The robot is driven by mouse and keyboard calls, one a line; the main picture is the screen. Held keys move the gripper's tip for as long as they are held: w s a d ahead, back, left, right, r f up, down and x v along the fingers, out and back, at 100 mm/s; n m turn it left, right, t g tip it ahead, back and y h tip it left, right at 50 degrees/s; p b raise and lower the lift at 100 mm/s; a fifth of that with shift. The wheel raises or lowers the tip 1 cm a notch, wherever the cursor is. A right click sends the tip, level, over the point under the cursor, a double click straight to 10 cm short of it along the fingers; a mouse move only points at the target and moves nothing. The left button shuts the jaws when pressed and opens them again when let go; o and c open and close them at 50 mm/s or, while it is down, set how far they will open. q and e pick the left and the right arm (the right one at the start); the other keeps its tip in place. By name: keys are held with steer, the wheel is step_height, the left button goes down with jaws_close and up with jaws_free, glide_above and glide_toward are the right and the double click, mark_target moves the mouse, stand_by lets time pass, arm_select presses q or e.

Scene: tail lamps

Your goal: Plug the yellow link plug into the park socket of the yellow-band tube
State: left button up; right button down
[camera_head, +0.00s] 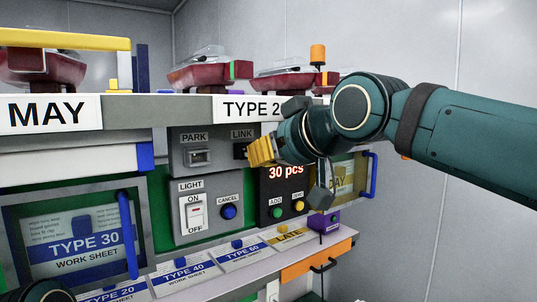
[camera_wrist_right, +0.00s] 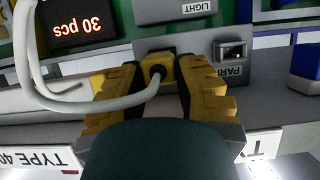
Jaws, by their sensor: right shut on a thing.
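My right gripper (camera_head: 262,151) is at the LINK side of the grey panel (camera_head: 218,179), its yellow fingers in front of the LINK socket (camera_head: 240,151). In the right wrist view the gripper (camera_wrist_right: 157,84) is shut on the yellow link plug (camera_wrist_right: 160,64), which has a grey cable (camera_wrist_right: 120,101). The plug is close against the panel; I cannot tell whether it sits in the LINK socket. The park socket (camera_head: 198,157) is left of LINK and looks empty; it also shows in the wrist view (camera_wrist_right: 232,52). No yellow-band tube is identifiable.
Below the sockets are a LIGHT switch (camera_head: 195,214), a blue CANCEL button (camera_head: 229,212) and a "30 pcs" display (camera_head: 286,172). Red lamps (camera_head: 203,73) stand on the shelf above. Work sheet trays (camera_head: 185,275) line the ledge below. The cable loops beside the gripper.

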steer(key=shift+s+d+b, duration=0.3)
steer(key=shift+s, duration=0.15)
steer(key=shift+s+d, duration=0.1)
steer(key=shift+s, duration=0.1)
steer(key=shift+s+d+b, duration=0.45)
steer(key=shift+s+d, duration=0.05)
steer(key=shift+s, duration=0.25)
stand_by(0.6)
steer(key=c, duration=1.2)
jaws_free()
steer(key=shift+c, duration=0.2)
jaws_close()
